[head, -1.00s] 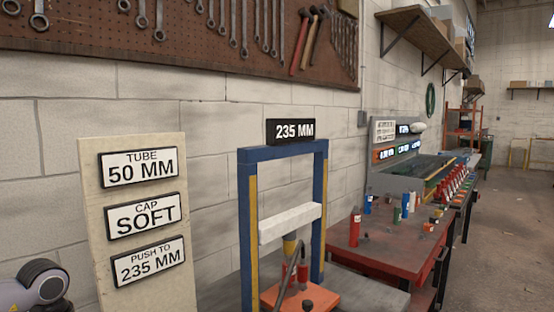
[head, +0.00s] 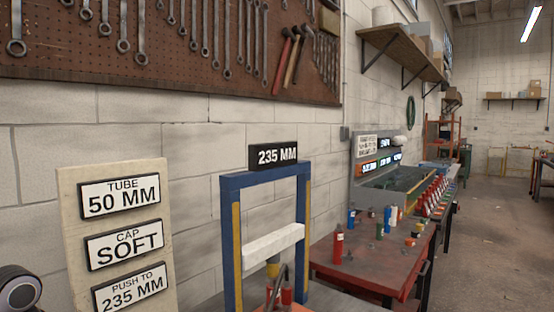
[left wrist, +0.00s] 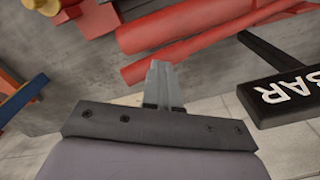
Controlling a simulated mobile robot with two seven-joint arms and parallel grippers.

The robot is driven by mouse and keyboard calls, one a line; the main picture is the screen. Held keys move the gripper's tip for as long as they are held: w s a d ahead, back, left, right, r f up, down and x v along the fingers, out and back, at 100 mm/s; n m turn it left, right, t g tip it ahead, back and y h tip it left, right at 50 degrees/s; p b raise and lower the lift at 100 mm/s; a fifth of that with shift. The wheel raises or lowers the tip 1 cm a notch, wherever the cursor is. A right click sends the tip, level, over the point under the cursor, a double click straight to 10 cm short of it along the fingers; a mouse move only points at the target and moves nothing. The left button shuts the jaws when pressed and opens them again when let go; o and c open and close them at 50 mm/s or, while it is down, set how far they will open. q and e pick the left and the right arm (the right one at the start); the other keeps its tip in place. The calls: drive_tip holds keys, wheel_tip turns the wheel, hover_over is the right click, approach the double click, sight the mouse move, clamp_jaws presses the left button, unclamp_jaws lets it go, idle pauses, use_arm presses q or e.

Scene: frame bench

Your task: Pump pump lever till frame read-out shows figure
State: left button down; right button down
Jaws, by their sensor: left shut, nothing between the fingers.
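The frame (head: 230,235) is a blue press frame with yellow strips and a white crossbar (head: 272,242). At the frame's foot a dark bent rod, perhaps the pump lever (head: 281,282), is cut off by the bottom edge. In the left wrist view my left gripper (left wrist: 163,68) is shut and empty, with red bars (left wrist: 190,65) beyond it. My right gripper is out of view.
A black plate reading BAR (left wrist: 285,97) is at the right of the left wrist view. A red table (head: 375,258) with small bottles stands right of the frame. A tool pegboard (head: 150,45) hangs on the wall behind. Open floor lies at the far right.

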use_arm(q)
drive_tip(key=shift+f, duration=0.15)
wheel_tip(320, 180, down, 8)
drive_tip(key=b, duration=0.6)
drive_tip(key=shift+f, duration=0.15)
wheel_tip(320, 180, up, 9)
drive_tip(key=p, duration=0.6)
drive_tip(key=shift+f, duration=0.2)
idle(0.4)
